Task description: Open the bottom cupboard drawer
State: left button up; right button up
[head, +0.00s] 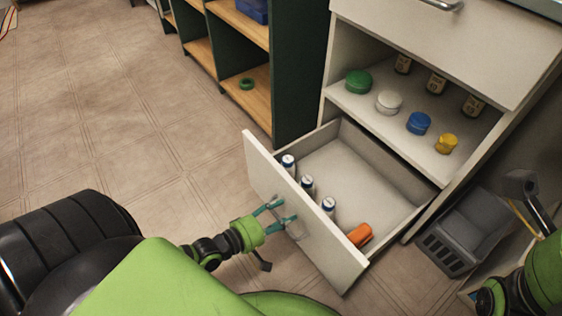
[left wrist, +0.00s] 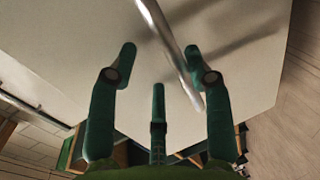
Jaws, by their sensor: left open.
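The bottom cupboard drawer (head: 325,258) is pulled well out of the white cupboard (head: 410,165) in the head view, so its inside shows. Its metal bar handle also shows in the left wrist view (left wrist: 168,45), slanting across the white drawer front. My left gripper (head: 283,209) is at the outer side of the drawer front, by the handle. Its fingers are open. In the left wrist view the bar passes between the fingertips (left wrist: 160,53), close to the right-hand finger. Whether they touch is unclear. My right gripper is not in view.
Coloured lidded jars (head: 388,102) stand on the shelf above. A grey bin (head: 465,235) is right of the drawer.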

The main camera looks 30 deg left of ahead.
aim_at(291, 192)
pick_arm(q)
jog(key=o, duration=0.6)
jog(key=r, duration=0.8)
jog(key=shift+w+a+r, duration=0.1)
jog(key=shift+w+r, duration=0.3)
jog(key=shift+g, duration=0.7)
jog(key=f, duration=0.2)
jog(key=s+f, duration=0.1)
jog(key=s+a+f, duration=0.1)
jog(key=f, duration=0.1)
jog(key=shift+s+f, duration=0.1)
jog(key=shift+f, duration=0.2)
jog(key=shift+r, duration=0.15)
jog(key=shift+c, duration=1)
jog(key=shift+s+a+p, duration=0.25)
jog(key=shift+s+p, duration=0.25)
jog(key=shift+s, duration=0.65)
jog(key=shift+s+r, duration=0.15)
jog(key=shift+s, duration=0.25)
jog(key=c, duration=0.4)
jog(key=shift+s+f+p+v, duration=0.1)
jog(key=shift+f+p+v, duration=0.15)
jog(key=shift+v, duration=0.6)
jog(key=shift+s+f+p+v, duration=0.15)
jog(key=shift+p+v, duration=0.2)
jog(key=shift+v, duration=0.55)
jog(key=shift+w+f+p+v, duration=0.1)
jog(key=shift+f+p+v, duration=0.15)
jog(key=shift+v, duration=0.6)
jog(key=shift+s, duration=0.1)
